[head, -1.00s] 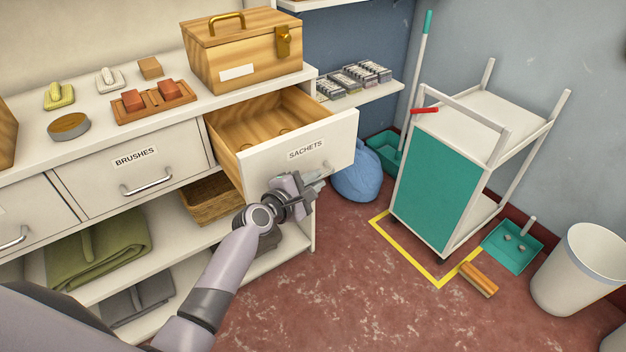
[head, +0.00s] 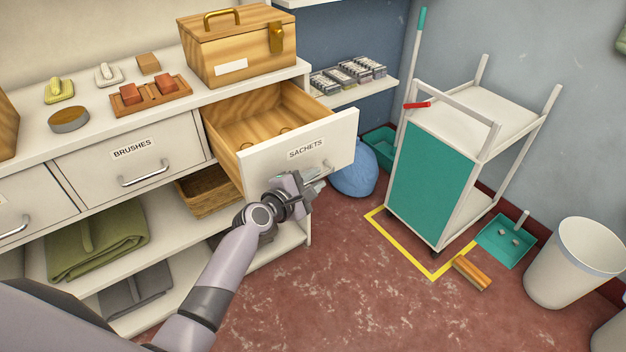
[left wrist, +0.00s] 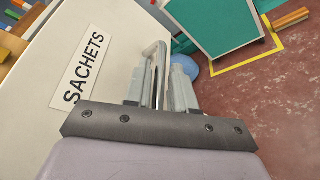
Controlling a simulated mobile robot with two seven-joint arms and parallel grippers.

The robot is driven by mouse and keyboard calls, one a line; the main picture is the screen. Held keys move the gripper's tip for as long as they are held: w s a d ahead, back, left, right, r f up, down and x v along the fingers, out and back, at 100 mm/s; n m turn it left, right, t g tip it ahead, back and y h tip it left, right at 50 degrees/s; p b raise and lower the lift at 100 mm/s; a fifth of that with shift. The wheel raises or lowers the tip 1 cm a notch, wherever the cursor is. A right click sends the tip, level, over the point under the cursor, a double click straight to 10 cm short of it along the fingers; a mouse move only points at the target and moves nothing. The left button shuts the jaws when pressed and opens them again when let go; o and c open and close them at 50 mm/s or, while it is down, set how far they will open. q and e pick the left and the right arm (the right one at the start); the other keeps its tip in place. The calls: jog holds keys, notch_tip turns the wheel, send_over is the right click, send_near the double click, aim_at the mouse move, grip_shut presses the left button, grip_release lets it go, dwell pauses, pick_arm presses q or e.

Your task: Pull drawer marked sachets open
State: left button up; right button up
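The drawer marked SACHETS (head: 300,150) stands well out of the white cabinet, its wooden inside showing. A couple of small curved shapes on its floor are too small to identify. In the left wrist view, the SACHETS label (left wrist: 83,69) is on the white drawer front, with the metal bar handle (left wrist: 160,62) beside it. My left gripper (head: 318,178) is at the handle, with its fingers (left wrist: 160,88) on either side of the bar, closed on it. In the head view the gripper hides most of the handle. My right gripper is not in view.
The BRUSHES drawer (head: 130,165) beside it is shut. A wooden box (head: 240,50) stands on the cabinet top above. A blue bag (head: 355,175) lies right of the drawer, near a trolley (head: 430,180). Red floor in front is mostly clear.

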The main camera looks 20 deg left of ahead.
pick_arm(q)
jog(key=shift+o, duration=0.5)
jog(key=shift+s, duration=0.2)
jog(key=p+v, duration=0.1)
jog(key=v, duration=0.4)
jog(key=shift+s+a+r+p, duration=0.1)
jog(key=shift+p, duration=0.2)
jog(key=shift+v, duration=0.8)
